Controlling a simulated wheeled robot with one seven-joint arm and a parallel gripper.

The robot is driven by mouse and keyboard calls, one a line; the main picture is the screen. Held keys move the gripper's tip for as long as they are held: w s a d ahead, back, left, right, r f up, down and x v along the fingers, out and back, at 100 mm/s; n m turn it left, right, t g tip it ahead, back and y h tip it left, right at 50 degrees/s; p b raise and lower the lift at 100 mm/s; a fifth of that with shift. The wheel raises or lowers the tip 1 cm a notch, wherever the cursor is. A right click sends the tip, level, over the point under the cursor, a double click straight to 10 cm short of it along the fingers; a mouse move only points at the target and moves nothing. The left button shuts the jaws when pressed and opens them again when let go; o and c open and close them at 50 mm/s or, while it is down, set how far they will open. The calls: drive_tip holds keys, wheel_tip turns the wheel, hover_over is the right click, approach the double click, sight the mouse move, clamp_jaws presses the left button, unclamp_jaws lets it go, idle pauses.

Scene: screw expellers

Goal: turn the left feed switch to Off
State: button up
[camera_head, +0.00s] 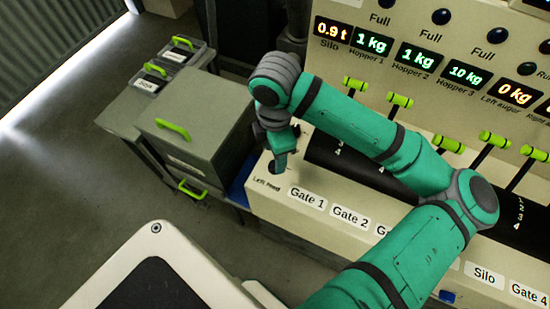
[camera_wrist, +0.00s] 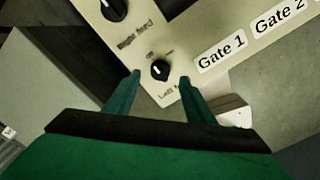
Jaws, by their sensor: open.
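The left feed switch (camera_wrist: 161,71) is a small black round knob on the cream panel, with the partly covered label "Left feed" beside it. Small marks stand at its far side, too blurred to read surely. A pale pointer mark shows on the knob, but I cannot tell exactly which mark it faces. My gripper (camera_wrist: 160,78) is open, one finger to each side of the knob in the wrist view, apart from it as far as I can see. In the head view my gripper (camera_head: 280,163) points down at the panel's left corner, largely hiding the knob there.
The right feed knob (camera_wrist: 114,8) sits close by on the same panel. The Gate 1 label (camera_head: 307,199) lies just right of the switch. Green-handled levers (camera_head: 400,101) line the console. A grey box (camera_head: 200,125) with green handles stands left of the console.

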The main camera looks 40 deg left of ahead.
wheel_tip(320, 180, up, 6)
drive_tip(key=shift+r, duration=0.15)
idle(0.6)
